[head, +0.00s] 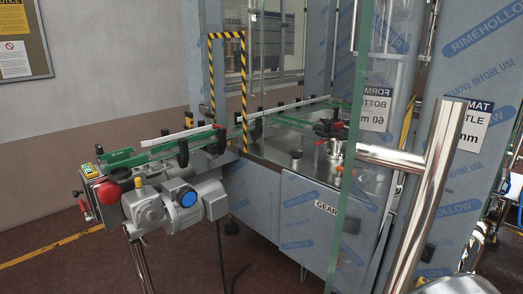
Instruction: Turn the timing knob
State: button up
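No knob in the head view carries a label I can read as timing, so I cannot tell which part is the timing knob. A small red-handled part (86,214) hangs below the box. A dark star-shaped part with red (331,128) stands on the machine deck behind glass. My gripper is not in view.
The green-railed conveyor (160,152) runs into the film-wrapped machine (300,222) through a black-and-yellow striped opening (244,75). A thick chrome tube (432,190) stands close at the right, with a glass panel edge (354,150) left of it. The floor at lower left (60,265) is clear.

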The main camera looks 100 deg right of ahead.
aim_at(296, 154)
jog(key=z, duration=3.65)
jog(key=i, duration=2.05)
